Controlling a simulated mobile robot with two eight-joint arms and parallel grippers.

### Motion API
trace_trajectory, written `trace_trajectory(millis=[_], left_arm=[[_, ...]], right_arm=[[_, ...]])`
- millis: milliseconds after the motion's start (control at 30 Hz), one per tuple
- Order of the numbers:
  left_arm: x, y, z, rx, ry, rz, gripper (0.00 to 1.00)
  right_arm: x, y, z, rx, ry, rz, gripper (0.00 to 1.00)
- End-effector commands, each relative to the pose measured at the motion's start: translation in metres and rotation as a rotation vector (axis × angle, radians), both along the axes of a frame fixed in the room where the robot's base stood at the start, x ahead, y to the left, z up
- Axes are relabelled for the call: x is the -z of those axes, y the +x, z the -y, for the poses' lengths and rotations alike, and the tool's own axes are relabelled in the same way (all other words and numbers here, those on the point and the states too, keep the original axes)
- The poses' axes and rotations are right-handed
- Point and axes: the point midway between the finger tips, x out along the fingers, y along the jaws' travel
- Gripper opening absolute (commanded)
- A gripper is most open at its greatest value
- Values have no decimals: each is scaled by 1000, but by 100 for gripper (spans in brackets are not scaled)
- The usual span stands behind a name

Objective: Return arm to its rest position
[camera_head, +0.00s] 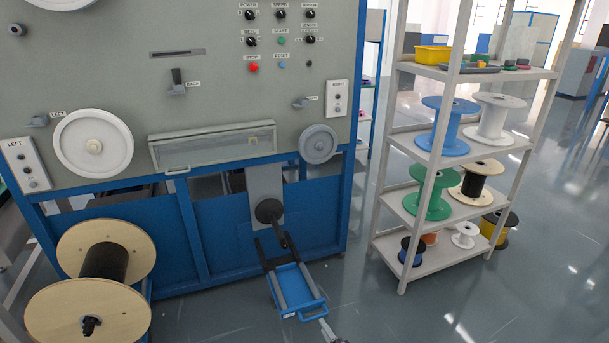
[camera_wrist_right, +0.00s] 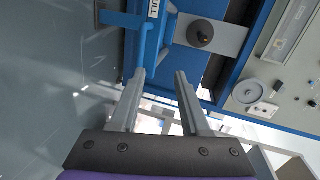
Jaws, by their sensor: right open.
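My right gripper (camera_head: 326,328) shows at the bottom edge of the head view, with only its front end in the picture. In the right wrist view its two fingers (camera_wrist_right: 160,76) stand apart with nothing held between them. A blue pull frame (camera_head: 296,291) with a label and a handle lies just beyond the fingertips, low in front of the machine. The same blue frame (camera_wrist_right: 148,42) shows at the top of the wrist view, overlapped by one fingertip; I cannot tell whether they touch. My left gripper is not in the head view.
The grey and blue machine (camera_head: 215,110) fills the left and centre. A wooden reel (camera_head: 118,238) stands at lower left. A black round part (camera_head: 269,210) sits above the pull frame. A shelf rack (camera_head: 480,153) with coloured spools stands right. Open floor (camera_head: 470,290) lies at lower right.

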Motion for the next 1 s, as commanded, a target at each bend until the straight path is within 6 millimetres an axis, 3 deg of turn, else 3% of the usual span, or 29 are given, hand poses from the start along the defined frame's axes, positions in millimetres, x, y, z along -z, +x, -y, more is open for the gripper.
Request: trace_trajectory(millis=[33,233,467,700,1000], left_arm=[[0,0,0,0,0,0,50],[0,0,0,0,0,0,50],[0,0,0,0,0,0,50],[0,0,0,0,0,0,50],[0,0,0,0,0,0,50]], right_arm=[[-23,1,-2,-27,-38,-1,46],[-103,-12,-11,-157,-218,-20,46],[-177,-60,-13,-300,-427,-69,46],[-230,-140,0,-435,-648,-150,46],[-257,-267,34,-578,-923,-293,46]])
